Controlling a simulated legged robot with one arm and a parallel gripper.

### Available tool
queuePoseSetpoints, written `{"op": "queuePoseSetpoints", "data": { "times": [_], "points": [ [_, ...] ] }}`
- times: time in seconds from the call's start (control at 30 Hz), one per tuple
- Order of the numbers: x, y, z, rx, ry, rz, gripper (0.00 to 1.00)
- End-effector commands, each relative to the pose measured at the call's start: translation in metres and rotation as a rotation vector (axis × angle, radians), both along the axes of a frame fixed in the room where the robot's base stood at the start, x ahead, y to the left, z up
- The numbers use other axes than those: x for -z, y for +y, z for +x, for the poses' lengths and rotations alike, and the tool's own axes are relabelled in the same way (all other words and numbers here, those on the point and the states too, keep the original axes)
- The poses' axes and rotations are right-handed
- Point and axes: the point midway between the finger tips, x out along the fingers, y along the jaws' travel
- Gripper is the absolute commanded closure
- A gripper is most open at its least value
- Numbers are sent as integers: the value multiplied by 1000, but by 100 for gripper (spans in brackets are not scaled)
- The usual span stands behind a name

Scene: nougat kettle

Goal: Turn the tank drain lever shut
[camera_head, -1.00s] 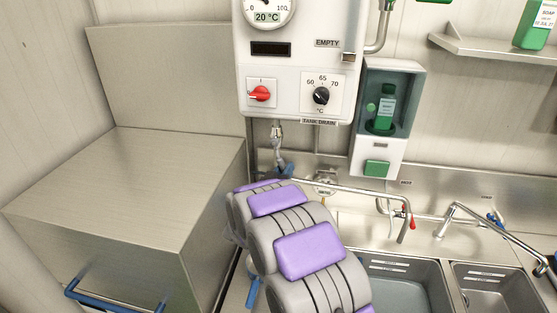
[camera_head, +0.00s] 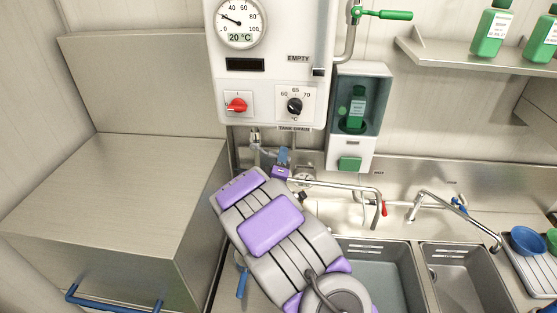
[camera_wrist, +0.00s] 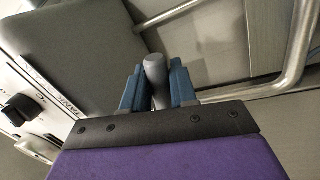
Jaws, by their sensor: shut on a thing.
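The tank (camera_head: 266,80) is a white wall box with a gauge reading 20 °C, and its "TANK DRAIN" label (camera_head: 294,128) is at the bottom edge. The drain pipe (camera_head: 255,138) hangs below the box. My gripper (camera_head: 283,156) is just right of it, under the label. In the wrist view, the blue fingers (camera_wrist: 158,88) are shut on a grey rounded bar, which looks like the drain lever (camera_wrist: 155,70). My purple and grey arm hides the lower part of the drain, and the lever's angle cannot be told.
A steel cabinet (camera_head: 120,190) stands at the left. Sinks (camera_head: 380,275) with a long tap spout (camera_head: 345,187) are at the right. A soap dispenser (camera_head: 353,120) hangs beside the tank. A blue bowl (camera_head: 528,241) sits on the draining rack at far right.

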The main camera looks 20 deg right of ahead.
Motion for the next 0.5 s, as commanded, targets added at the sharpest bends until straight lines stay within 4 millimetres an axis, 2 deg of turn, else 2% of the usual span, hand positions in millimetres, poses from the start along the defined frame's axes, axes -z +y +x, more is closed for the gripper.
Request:
{"op": "queuePoseSetpoints", "data": {
  "times": [0.03, 0.2, 0.5],
  "points": [
    [-7, 0, 1, -4, 8, -36, 100],
    [-16, -1, 0, -4, 50, -139, 100],
    [-23, -2, 0, -4, 97, -238, 100]
  ]
}}
